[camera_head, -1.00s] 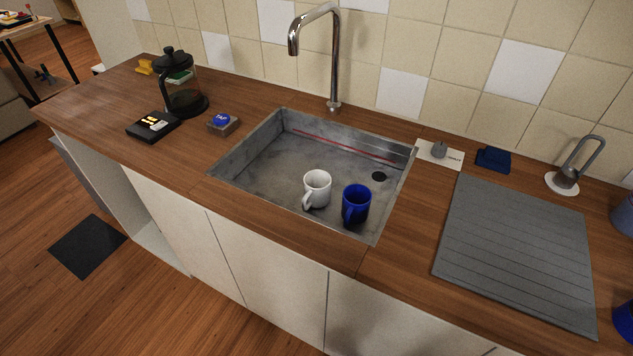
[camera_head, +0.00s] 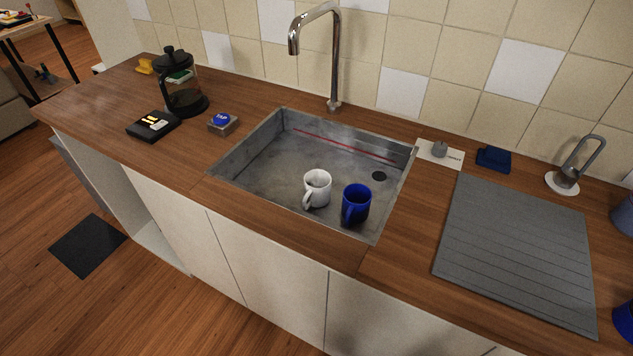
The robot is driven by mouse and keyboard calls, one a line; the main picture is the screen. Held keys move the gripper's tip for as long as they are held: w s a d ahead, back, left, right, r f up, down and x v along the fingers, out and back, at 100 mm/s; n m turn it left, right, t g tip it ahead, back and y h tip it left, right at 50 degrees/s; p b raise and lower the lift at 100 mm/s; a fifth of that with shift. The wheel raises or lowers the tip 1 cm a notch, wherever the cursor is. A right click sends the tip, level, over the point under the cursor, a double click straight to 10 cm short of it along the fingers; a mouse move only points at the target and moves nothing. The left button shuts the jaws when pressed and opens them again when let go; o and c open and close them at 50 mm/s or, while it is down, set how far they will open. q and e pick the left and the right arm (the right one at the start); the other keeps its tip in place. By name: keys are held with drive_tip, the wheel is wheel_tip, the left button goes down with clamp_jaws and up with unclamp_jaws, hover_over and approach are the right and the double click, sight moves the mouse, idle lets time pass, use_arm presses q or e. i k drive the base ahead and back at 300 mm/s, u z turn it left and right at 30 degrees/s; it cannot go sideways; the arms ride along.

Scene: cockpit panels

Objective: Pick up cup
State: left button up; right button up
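A white cup (camera_head: 318,187) stands upright in the grey sink basin (camera_head: 262,168), near its front wall, with its handle toward the front left. A dark blue cup (camera_head: 357,204) stands upright just right of it, also in the sink, with its handle toward the front. Whether the two cups touch is hard to tell. Neither of my grippers shows in the head view.
A chrome faucet (camera_head: 334,60) rises behind the sink. A black coffee press (camera_head: 181,85) and a dark box (camera_head: 153,125) stand on the left counter. A grey ridged drainboard (camera_head: 517,250) lies at right. Blue items stand at the right edge. The front counter strip is clear.

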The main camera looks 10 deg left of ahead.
sight(318, 182)
drive_tip(key=u, duration=2.25)
drive_tip(key=k, duration=0.75)
drive_tip(key=z, duration=0.55)
